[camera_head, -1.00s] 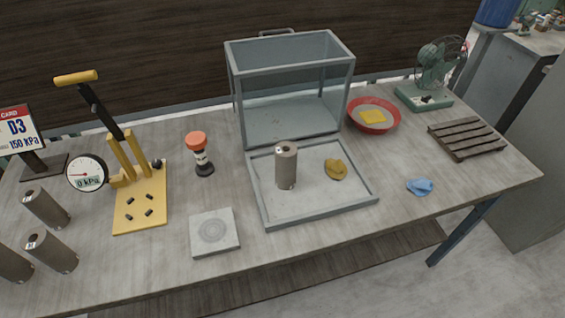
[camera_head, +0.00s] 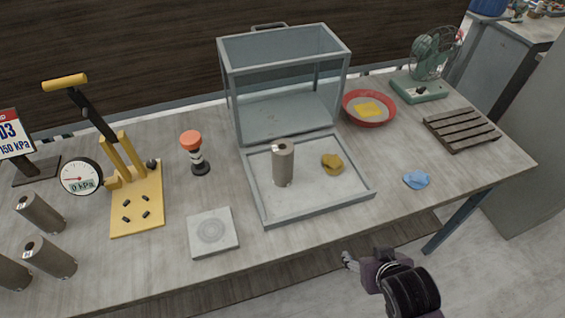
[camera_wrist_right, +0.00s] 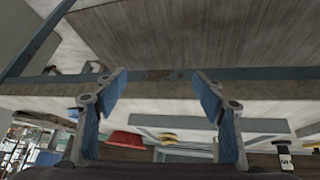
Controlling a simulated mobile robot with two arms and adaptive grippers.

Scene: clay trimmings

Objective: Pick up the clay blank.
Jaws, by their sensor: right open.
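An ochre lump (camera_head: 332,163), which looks like clay, lies in the shallow front tray (camera_head: 313,209) of the glass-sided case. A grey-brown cylinder (camera_head: 283,164) stands upright in the same tray, left of the lump. I cannot tell for sure which of them is the clay blank. My right gripper (camera_head: 348,259) is in front of the table's front edge, apart from the tray and both things. In the right wrist view it (camera_wrist_right: 160,76) is open and empty, with the table edge beyond its fingers. My left gripper is not in view.
The glass-sided case (camera_head: 285,85) stands behind the tray. A red bowl (camera_head: 367,111), fan (camera_head: 425,75), slatted rack (camera_head: 461,129) and blue cloth (camera_head: 416,180) are to the right. A grey plate (camera_head: 212,232), yellow press (camera_head: 137,205) and several cylinders (camera_head: 49,258) are to the left.

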